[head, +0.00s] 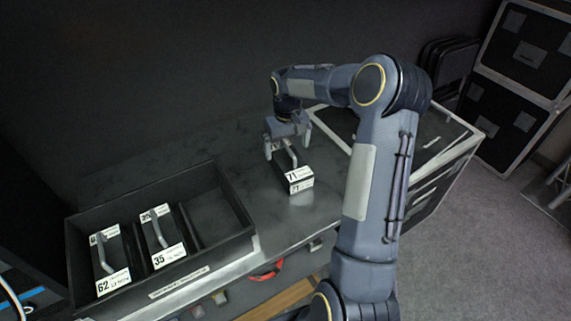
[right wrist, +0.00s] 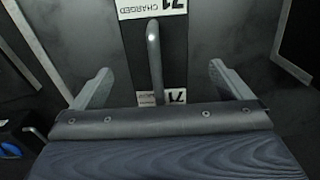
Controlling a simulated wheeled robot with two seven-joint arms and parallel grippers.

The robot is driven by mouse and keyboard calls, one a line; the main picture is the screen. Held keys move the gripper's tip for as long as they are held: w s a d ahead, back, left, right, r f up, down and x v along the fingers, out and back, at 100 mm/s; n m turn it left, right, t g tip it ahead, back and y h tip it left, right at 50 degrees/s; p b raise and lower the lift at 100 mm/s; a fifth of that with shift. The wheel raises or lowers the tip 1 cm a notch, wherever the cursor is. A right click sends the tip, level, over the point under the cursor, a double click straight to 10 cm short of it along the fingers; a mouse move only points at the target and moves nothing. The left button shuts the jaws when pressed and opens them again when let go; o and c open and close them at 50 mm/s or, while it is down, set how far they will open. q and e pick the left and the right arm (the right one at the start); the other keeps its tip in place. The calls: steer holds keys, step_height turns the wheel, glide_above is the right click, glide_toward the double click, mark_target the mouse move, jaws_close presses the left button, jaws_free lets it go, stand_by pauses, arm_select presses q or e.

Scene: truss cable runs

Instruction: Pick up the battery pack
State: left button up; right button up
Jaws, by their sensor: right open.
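A battery pack (head: 300,180) marked 71 stands on the grey bench top. It is a dark block with white labels and a grey bar handle. My right gripper (head: 287,150) is above its far part, with its two fingers apart. In the right wrist view the pack (right wrist: 178,55) lies between the open fingers of my right gripper (right wrist: 160,72). The handle runs between them with a gap on each side. The label there reads 71 CHARGED. The gripper's body hides the pack's near end in that view. My left gripper is not in view.
A black tray (head: 166,282) at the left holds two similar packs, marked 62 (head: 113,285) and 35 (head: 169,256). Its right compartment (head: 212,222) is empty. A dark case with pale edges (head: 465,143) stands right of the bench. Bench top between tray and pack is clear.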

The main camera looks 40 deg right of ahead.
mark_target(289, 159)
steer(key=f, duration=0.3)
steer(key=f+p, duration=0.1)
steer(key=f, duration=0.1)
steer(key=shift+s+d+f, duration=0.15)
steer(key=shift+s+f, duration=0.15)
steer(key=shift+f, duration=0.05)
steer(key=c, duration=1.9)
steer(key=shift+r, duration=0.1)
steer(key=shift+w, duration=0.1)
